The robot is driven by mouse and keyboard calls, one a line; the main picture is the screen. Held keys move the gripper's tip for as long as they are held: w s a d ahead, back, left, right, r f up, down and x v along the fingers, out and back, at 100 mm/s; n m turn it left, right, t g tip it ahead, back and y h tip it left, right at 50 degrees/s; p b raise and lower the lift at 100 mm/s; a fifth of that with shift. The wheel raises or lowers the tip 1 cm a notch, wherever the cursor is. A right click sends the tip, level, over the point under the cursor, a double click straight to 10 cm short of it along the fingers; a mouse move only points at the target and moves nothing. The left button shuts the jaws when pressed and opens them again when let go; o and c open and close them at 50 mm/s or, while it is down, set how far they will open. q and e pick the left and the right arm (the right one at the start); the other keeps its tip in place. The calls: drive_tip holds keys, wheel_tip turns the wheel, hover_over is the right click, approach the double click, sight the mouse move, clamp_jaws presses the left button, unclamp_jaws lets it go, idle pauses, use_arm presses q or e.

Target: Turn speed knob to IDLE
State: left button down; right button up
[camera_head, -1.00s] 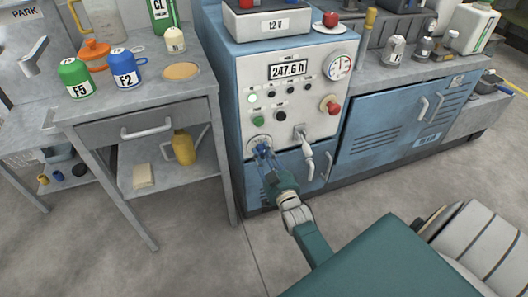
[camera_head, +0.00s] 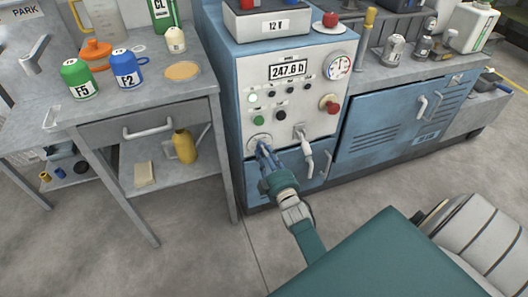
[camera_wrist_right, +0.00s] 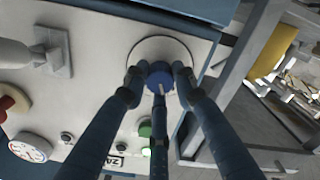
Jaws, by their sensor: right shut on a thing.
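The speed knob (camera_wrist_right: 160,76) is a round blue knob with a pale pointer mark, set on a light round dial plate (camera_wrist_right: 176,48) low on the control panel. My right gripper (camera_wrist_right: 160,80) is shut on the knob, its fingers around it in the wrist view. In the head view my right gripper (camera_head: 262,148) reaches the lower left of the white panel (camera_head: 292,98) and hides most of the knob; only the top of the dial plate (camera_head: 259,138) shows. The dial's lettering is too small to read. My left gripper is not in view.
A red knob (camera_head: 329,104), a gauge (camera_head: 339,65) and several buttons are above. A grey side table (camera_head: 150,102) with cups stands to the left, close to the cabinet.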

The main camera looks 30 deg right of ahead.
drive_tip(key=shift+s+f+n, duration=0.1)
drive_tip(key=shift+f+n, duration=0.05)
drive_tip(key=shift+n, duration=0.15)
idle(0.4)
drive_tip(key=o, duration=1.2)
drive_tip(key=shift+c, duration=0.2)
drive_tip(key=v, duration=1.2)
drive_tip(key=shift+f, duration=0.1)
